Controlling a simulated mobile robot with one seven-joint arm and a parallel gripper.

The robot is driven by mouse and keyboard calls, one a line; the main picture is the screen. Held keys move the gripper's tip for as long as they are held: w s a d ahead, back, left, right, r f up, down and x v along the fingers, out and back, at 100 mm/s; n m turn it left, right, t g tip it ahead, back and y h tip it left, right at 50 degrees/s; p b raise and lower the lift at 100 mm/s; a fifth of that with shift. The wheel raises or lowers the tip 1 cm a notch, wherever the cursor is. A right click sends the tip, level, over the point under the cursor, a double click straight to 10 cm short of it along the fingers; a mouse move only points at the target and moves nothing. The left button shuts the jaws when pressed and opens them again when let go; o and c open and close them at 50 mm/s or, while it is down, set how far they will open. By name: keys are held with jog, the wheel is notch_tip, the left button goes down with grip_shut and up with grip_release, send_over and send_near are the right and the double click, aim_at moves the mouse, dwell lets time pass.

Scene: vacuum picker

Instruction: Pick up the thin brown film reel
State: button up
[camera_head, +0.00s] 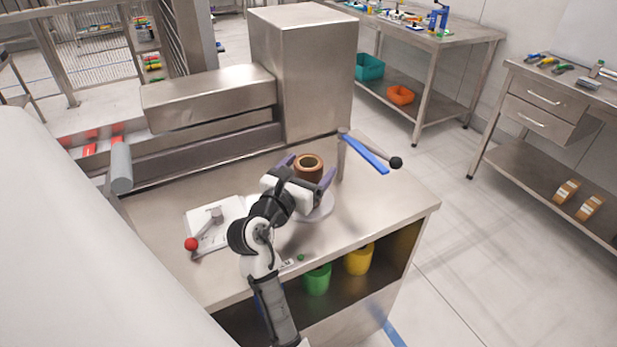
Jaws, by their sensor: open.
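A brown ring-shaped reel (308,171) with a light inner rim shows near the middle of the steel worktop (390,205). My gripper (307,168) is open, with one purple-grey finger to the left of the reel and the other to its right. I cannot tell from this view whether either finger touches the reel. My gripper's white body hides the reel's lower near side. A pale round disc (322,210) lies on the worktop, partly hidden by my gripper; I cannot tell whether the reel rests on it.
A post with a blue bar (366,156) and black knob stands close on the right. A white plate with a red-knobbed lever (208,222) lies left. A steel box column (305,80) rises behind. Green (317,280) and yellow (359,260) containers stand on the shelf below.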

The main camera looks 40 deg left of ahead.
jog(key=shift+w+a, duration=0.25)
jog(key=shift+w, duration=0.9)
jog(key=c, duration=1.2)
jog(key=shift+r, duration=0.1)
